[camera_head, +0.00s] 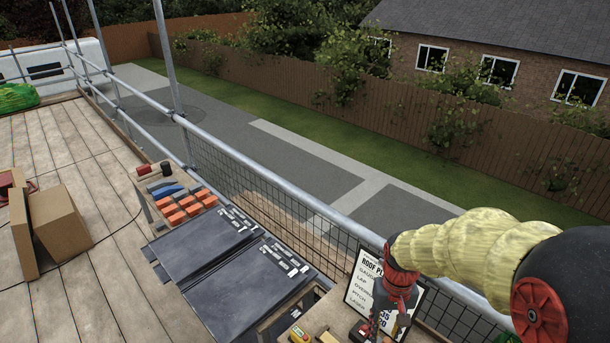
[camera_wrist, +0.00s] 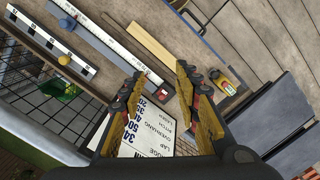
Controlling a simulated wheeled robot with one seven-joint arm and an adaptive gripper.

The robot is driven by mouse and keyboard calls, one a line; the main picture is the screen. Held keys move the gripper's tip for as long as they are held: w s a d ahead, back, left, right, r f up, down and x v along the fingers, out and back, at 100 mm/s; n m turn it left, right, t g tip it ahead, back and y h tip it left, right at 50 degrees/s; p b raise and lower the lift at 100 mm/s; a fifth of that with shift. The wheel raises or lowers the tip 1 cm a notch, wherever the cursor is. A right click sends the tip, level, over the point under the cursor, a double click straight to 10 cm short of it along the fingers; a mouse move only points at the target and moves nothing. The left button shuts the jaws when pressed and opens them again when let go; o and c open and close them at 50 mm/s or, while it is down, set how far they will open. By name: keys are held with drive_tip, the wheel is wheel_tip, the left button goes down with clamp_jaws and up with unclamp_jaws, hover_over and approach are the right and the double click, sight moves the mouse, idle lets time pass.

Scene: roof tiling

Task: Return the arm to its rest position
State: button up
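My arm comes in from the right in the head view, in a yellow sleeve, and bends down at the wrist. My gripper (camera_head: 382,322) hangs at its end, low in the picture, over the near bench beside a white printed board (camera_head: 361,283). In the wrist view my gripper (camera_wrist: 160,75) has its two yellow-and-black fingers apart, with nothing held between them. The board (camera_wrist: 148,143) shows upside down behind and between the fingers. The fingertips are partly hidden in the head view.
The near bench (camera_head: 318,322) carries a yellow tool (camera_head: 299,334); a long ruler (camera_wrist: 110,42) and yellow strip (camera_wrist: 152,45) show in the wrist view. Dark sheets (camera_head: 245,280) lie left, with orange blocks (camera_head: 185,209) beyond. A guard rail (camera_head: 255,170) runs behind. Cardboard boxes (camera_head: 58,222) stand far left.

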drive_tip(key=s+a+r+t+b, duration=0.1)
drive_tip(key=s+r+t+b, duration=0.5)
drive_tip(key=s+r+b, duration=0.3)
drive_tip(key=s+r, duration=0.2)
drive_tip(key=s, duration=0.2)
drive_tip(key=shift+s+r+t, duration=0.15)
drive_tip(key=shift+s+t, duration=0.15)
idle(0.4)
